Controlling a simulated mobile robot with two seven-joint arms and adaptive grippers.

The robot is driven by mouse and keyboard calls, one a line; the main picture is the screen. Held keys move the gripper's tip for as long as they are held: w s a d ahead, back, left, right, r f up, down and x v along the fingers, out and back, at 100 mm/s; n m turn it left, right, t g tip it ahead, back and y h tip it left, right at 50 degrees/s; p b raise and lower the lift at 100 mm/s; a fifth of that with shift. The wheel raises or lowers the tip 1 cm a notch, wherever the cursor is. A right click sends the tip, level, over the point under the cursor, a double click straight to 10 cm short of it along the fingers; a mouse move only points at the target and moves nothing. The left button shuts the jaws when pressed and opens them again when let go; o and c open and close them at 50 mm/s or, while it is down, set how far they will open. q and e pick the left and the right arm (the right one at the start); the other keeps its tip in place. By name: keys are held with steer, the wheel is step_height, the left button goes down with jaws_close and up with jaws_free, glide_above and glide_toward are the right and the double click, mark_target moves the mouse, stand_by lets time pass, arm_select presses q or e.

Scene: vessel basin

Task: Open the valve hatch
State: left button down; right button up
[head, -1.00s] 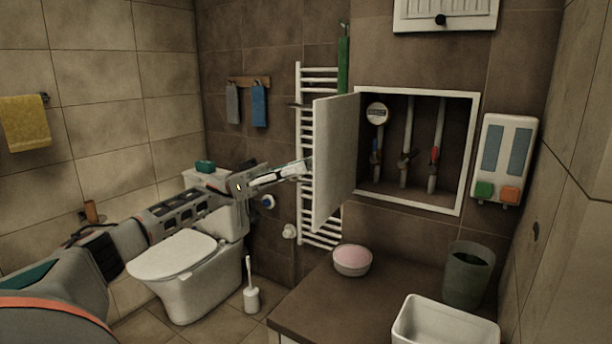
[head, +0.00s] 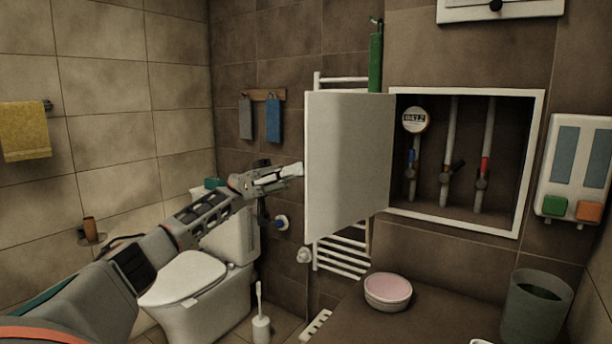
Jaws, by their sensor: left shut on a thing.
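The valve hatch is a white door (head: 345,160) standing wide open, joined to the left side of a white-framed wall recess (head: 465,225). Its inner face is turned toward me. Inside the recess are a round meter (head: 415,119) and upright pipes with blue, dark and red valve handles. My left gripper (head: 292,171) is at the door's free left edge and is shut on it. The fingertips are partly hidden at the edge. My right gripper is not in view.
A white towel radiator (head: 343,262) is partly hidden behind the door. A pink bowl (head: 388,291) and a dark bin (head: 535,308) stand on the brown counter (head: 440,310). The toilet (head: 190,285) is below my left arm.

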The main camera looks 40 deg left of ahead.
arm_select(q)
steer(key=shift+a+r, duration=0.1)
steer(key=shift+a, duration=0.05)
stand_by(0.4)
steer(key=c, duration=1.9)
jaws_free()
steer(key=shift+w+a, duration=0.1)
steer(key=shift+v, duration=3.65)
